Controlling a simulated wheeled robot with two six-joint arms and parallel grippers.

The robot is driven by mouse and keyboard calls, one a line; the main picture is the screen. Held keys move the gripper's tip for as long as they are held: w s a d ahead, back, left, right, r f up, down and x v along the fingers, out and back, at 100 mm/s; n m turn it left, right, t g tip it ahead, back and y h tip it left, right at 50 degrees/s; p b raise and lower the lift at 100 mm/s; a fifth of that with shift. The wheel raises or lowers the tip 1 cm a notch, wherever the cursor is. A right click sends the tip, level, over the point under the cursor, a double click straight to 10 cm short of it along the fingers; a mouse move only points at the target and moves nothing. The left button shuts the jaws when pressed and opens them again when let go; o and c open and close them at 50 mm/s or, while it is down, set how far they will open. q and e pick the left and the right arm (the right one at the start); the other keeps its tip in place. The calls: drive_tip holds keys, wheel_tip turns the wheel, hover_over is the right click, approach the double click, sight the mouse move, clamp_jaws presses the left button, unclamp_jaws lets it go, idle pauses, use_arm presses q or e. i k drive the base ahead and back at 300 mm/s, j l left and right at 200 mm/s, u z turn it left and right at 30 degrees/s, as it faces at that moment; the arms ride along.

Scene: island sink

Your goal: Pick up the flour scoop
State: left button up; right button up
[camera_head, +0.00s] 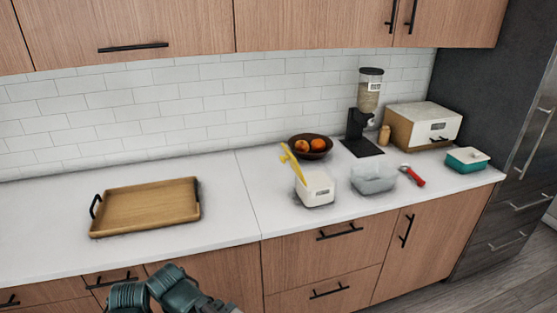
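A small tool with a red handle (414,177) and a greyish metal head lies on the white counter at the right. It looks like a scoop, but it is too small to be sure. To its left stand a clear, greyish tub (373,179) and a white box (315,188). A yellow piece (292,163) rises tilted at the box's left side; I cannot tell whether it is a lid or a handle. Dark teal links of my own arm show at the bottom edge, well apart from these things. Neither gripper's fingers can be made out.
A wooden tray (146,207) with black handles lies at the left. A dark bowl (311,147) of oranges, a black dispenser (366,112), a bread box (424,124) and a teal dish (467,160) stand at the back and right. Bare counter lies between tray and box.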

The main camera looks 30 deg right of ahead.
sight(412, 175)
drive_tip(key=i+j+z, duration=0.15)
drive_tip(key=i, duration=0.35)
drive_tip(key=j+z, duration=0.1)
drive_tip(key=z, duration=1.3)
